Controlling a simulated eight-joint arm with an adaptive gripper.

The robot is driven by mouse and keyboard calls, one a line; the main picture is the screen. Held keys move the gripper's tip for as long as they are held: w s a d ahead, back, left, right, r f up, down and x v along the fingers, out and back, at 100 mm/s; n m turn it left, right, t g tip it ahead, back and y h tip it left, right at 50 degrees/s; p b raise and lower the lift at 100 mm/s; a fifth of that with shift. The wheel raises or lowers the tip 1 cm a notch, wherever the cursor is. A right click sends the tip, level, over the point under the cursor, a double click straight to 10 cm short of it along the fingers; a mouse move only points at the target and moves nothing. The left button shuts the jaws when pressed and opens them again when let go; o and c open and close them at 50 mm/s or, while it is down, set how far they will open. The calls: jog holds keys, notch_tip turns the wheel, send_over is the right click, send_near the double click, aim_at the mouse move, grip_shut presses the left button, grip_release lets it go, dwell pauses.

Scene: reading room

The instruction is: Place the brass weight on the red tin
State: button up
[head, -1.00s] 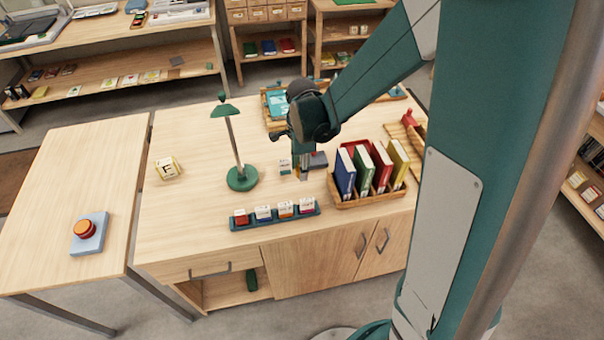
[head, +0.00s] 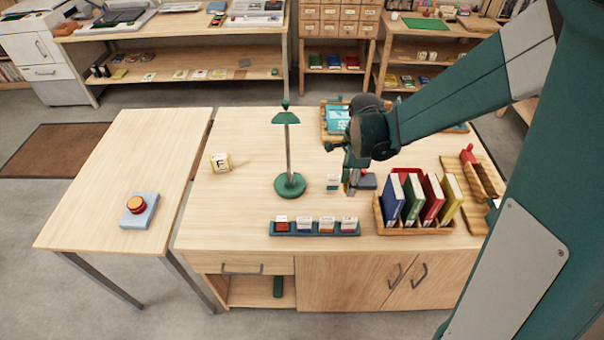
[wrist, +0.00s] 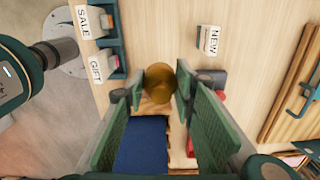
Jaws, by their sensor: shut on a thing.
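My gripper (wrist: 158,88) is shut on the brass weight (wrist: 160,92), a round golden piece held between the fingertips. In the head view my gripper (head: 350,187) hangs low over the table, left of the book crate; the weight is too small there to make out well. A red, flat-topped thing (head: 408,172) stands just behind the books, partly hidden by them. It looks like the red tin, and its red also shows beside the blue book in the wrist view (wrist: 190,147). My gripper is to its left, apart from it.
The wooden crate (head: 414,228) holds several upright books. A green lamp (head: 290,185) stands left of my gripper. A teal rack (head: 315,234) of labelled stamps lies in front. A dark pad (head: 367,181) and a NEW stamp (wrist: 209,40) are close by. The table's left part is mostly clear.

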dwell(0.3)
notch_tip(320, 180, up, 32)
jog(key=w+a+r+n+p, duration=0.15)
jog(key=w+a, duration=0.25)
jog(key=a, duration=0.8)
jog(key=w+a+r+m+p, duration=0.15)
jog(key=w+a, duration=0.35)
jog(key=a, duration=0.7)
jog(key=s+a+n, duration=0.2)
jog(key=a, duration=2.5)
jog(key=s+a+f+p, duration=0.1)
jog(key=s+a, duration=0.4)
jog(key=a, duration=0.7)
jog(key=s+a+f+p, duration=0.15)
jog(key=s+a, duration=0.35)
jog(key=a, duration=0.6)
notch_tip(320, 180, down, 26)
jog(key=shift+s+a, duration=0.15)
jog(key=shift+a, duration=0.15)
